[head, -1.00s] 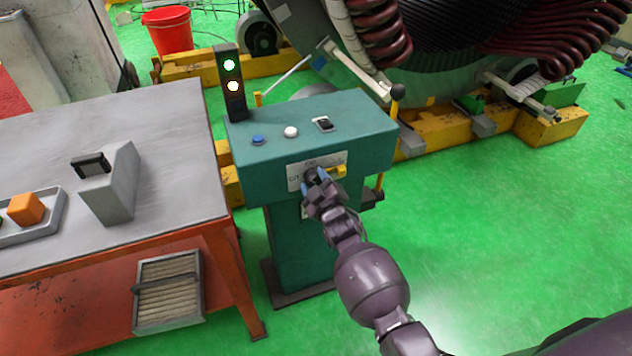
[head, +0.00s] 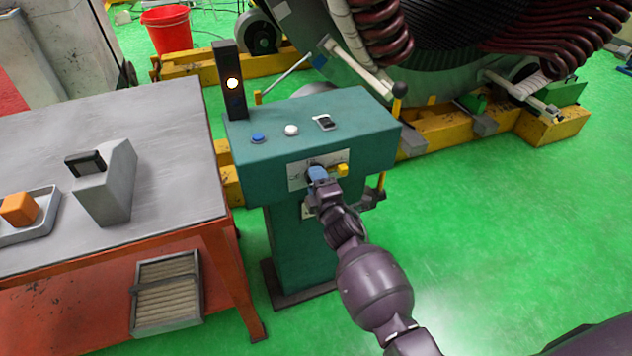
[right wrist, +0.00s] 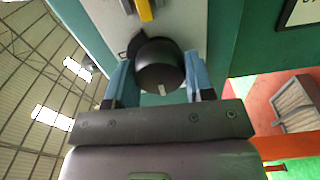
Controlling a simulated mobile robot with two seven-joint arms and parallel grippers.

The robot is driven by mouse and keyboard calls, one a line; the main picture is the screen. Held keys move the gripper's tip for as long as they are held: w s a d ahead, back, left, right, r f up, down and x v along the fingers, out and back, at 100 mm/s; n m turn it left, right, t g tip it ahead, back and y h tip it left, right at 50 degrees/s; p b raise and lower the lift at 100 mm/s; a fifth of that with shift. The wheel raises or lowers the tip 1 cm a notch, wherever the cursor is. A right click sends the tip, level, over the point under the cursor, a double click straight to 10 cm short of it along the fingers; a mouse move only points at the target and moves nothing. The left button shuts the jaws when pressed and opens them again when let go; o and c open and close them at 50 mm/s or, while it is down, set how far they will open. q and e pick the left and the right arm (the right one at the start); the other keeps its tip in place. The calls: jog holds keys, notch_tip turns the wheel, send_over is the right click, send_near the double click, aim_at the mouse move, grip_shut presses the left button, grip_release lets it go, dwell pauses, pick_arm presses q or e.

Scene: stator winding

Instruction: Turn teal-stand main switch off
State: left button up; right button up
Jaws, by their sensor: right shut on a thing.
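The teal stand (head: 300,130) stands right of the grey table. On its front is a pale switch plate (head: 298,180) with a black rotary knob (right wrist: 160,66) and a small yellow handle (head: 342,170) beside it. My right gripper (head: 318,174) is shut on the black knob, with its blue fingers on either side of it. In the right wrist view the knob sits between the fingers and a pale mark shows on its face. In the head view my gripper hides most of the knob. My left gripper is not in view.
A lamp tower (head: 228,65) on the stand has one warm white lamp lit. The stand's top holds a blue button (head: 258,138), a white button (head: 291,130) and a black switch (head: 324,122). The grey table (head: 160,130) is close on the left. Green floor lies open at right.

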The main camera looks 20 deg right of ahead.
jog(key=shift+n, duration=0.4)
jog(key=o, duration=0.8)
jog(key=shift+o, duration=0.6)
jog(key=s+p, duration=0.1)
jog(key=s, duration=0.9)
jog(key=shift+s+d, duration=0.15)
jog(key=shift+s, duration=0.25)
